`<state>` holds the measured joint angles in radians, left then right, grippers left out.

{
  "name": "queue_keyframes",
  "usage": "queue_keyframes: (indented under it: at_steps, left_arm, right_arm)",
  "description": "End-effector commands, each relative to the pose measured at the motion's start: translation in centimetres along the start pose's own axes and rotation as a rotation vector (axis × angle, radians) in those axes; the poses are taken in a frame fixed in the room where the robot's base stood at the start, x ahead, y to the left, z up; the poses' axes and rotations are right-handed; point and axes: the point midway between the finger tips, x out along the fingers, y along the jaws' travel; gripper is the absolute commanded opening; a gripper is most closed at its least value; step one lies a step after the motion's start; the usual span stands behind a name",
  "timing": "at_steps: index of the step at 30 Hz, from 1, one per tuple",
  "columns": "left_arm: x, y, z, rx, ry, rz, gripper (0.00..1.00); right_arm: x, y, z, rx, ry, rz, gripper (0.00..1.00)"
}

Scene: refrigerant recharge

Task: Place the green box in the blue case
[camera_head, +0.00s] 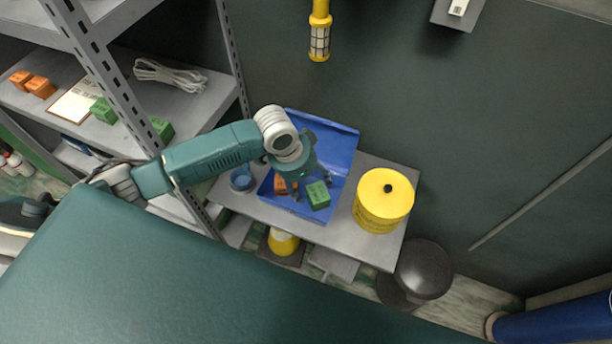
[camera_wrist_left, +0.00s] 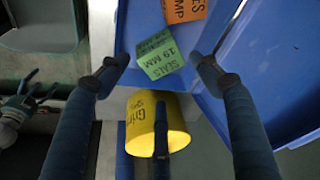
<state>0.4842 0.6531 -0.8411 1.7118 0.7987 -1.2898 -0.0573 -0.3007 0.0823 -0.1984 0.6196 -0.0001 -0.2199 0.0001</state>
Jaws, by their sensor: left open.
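The blue case (camera_head: 335,142) stands open on a grey table, its lid raised at the back. A green box (camera_head: 318,195) is inside the case near its front edge; in the left wrist view (camera_wrist_left: 160,56) its top reads "19 MM". An orange box (camera_head: 281,185) lies beside it in the case. My left gripper (camera_head: 309,191) is over the case. In the left wrist view its fingers (camera_wrist_left: 162,68) are spread on either side of the green box, apart from it. My right gripper seems to show small at the left edge of the left wrist view (camera_wrist_left: 36,90).
A yellow canister (camera_head: 384,203) stands right of the case and a blue cup-like item (camera_head: 241,178) left of it. A metal shelf (camera_head: 190,90) at the left holds more green boxes (camera_head: 103,111), orange boxes (camera_head: 39,87) and a coiled cable (camera_head: 168,76).

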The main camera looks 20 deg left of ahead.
Motion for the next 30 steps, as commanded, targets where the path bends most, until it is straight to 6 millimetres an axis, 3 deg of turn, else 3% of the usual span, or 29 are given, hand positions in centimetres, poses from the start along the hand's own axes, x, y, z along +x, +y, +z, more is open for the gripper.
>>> queue_keyframes:
  at_steps: [4, 10, 27, 30]
  left_arm:
    - [-2.7, -0.1, 0.0, 0.002, 0.002, -0.002, 0.64]
    - [-4.7, 0.0, 0.0, 0.001, 0.001, -0.001, 0.64]
    - [-4.9, 0.0, 0.0, 0.0, 0.0, 0.001, 0.64]
    - [-4.6, 0.9, 0.0, 0.003, 0.005, 0.007, 0.64]
  right_arm:
    - [0.4, 0.0, 0.0, 0.0, 0.001, 0.0, 0.74]
    - [0.5, -0.1, 0.0, 0.0, 0.001, -0.001, 0.74]
    - [0.5, -0.5, -0.1, 0.0, 0.002, -0.005, 0.74]
    - [0.5, -0.5, -0.1, -0.001, 0.002, -0.005, 0.74]
